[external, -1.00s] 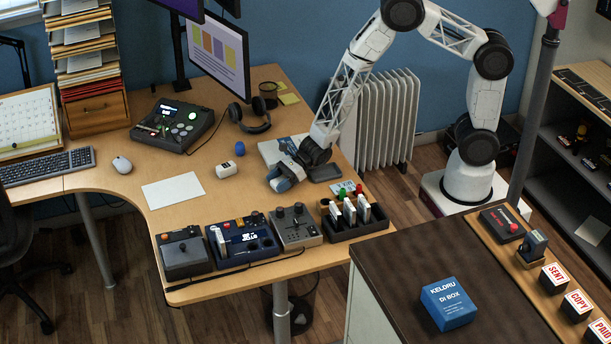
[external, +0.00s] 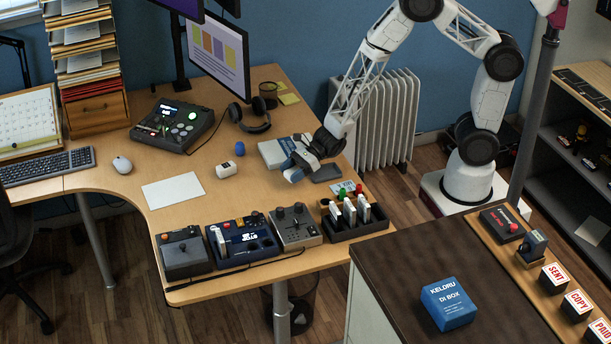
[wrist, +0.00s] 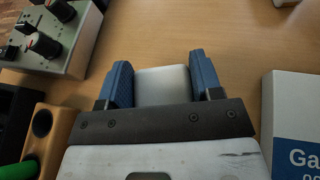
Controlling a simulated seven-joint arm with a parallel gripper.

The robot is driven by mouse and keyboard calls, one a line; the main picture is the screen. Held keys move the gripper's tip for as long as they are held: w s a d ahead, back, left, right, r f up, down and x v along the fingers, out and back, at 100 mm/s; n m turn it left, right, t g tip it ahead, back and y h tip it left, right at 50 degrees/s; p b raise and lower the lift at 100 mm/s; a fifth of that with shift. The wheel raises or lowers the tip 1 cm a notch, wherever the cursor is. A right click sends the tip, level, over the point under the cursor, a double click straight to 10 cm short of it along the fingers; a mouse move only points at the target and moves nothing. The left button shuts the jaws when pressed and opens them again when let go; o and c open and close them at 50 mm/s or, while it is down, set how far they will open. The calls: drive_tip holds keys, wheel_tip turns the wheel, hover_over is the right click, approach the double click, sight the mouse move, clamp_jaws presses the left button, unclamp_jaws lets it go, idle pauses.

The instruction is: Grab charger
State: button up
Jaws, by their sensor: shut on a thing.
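A plain, pale grey-white block (wrist: 163,85), which looks like the charger, sits between the blue finger pads of my gripper (wrist: 160,82) in the wrist view. The pads press on its two sides, so my gripper is shut on it. Its near end is hidden behind the gripper's dark front plate. In the external view my gripper (external: 290,174) is over the right part of the desk, low beside the white and blue box. The block is hard to make out there, and I cannot tell whether it touches the desk.
The white and blue box (wrist: 293,125) is close on the gripper's right in the wrist view. A grey knobbed device (external: 295,227), a dark organizer (external: 355,230) and a small white item (external: 226,170) surround the spot. The desk middle holds a blank sheet (external: 173,191).

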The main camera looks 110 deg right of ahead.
drive_tip(key=s+a, duration=0.1)
drive_tip(key=s, duration=0.2)
drive_tip(key=s+a, duration=0.1)
drive_tip(key=s, duration=0.3)
drive_tip(key=s+a+r, duration=0.1)
drive_tip(key=s, duration=0.2)
drive_tip(key=shift+s, duration=0.3)
